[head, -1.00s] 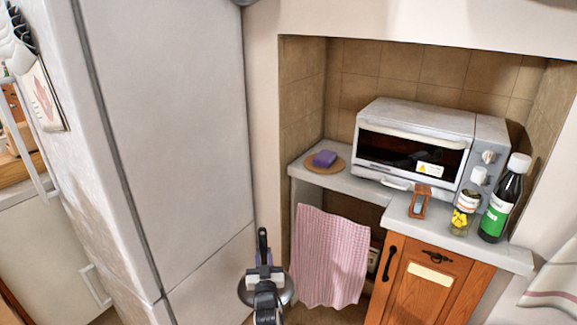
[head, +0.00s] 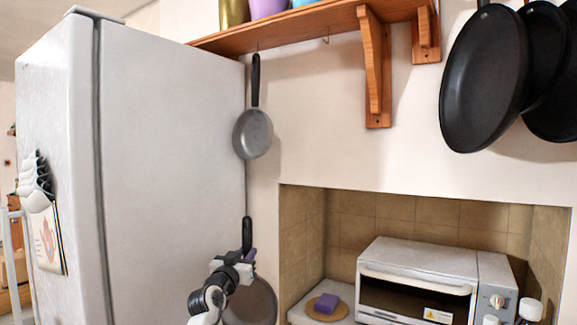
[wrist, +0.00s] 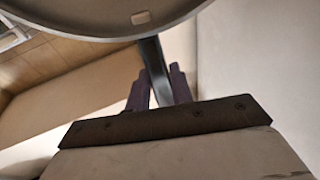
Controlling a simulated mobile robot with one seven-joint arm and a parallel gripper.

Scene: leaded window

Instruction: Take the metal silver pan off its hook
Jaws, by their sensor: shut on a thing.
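My gripper (head: 248,256) is low in the head view, in front of the fridge's right edge. It is shut on the dark handle of a silver-grey pan (head: 252,303), whose bowl hangs below and behind my wrist, partly hidden. The wrist view shows the handle (wrist: 153,66) between the two purple-grey fingers (wrist: 160,84), with the pan's round rim (wrist: 110,25) beyond. The held pan is clear of any hook that I can see. Another grey pan (head: 253,135) hangs by its black handle from the shelf. An empty hook (head: 327,40) shows under the shelf.
The fridge (head: 170,160) stands close on the left. A wooden shelf (head: 300,33) with brackets (head: 375,75) runs above. Large black pans (head: 485,80) hang at the right.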

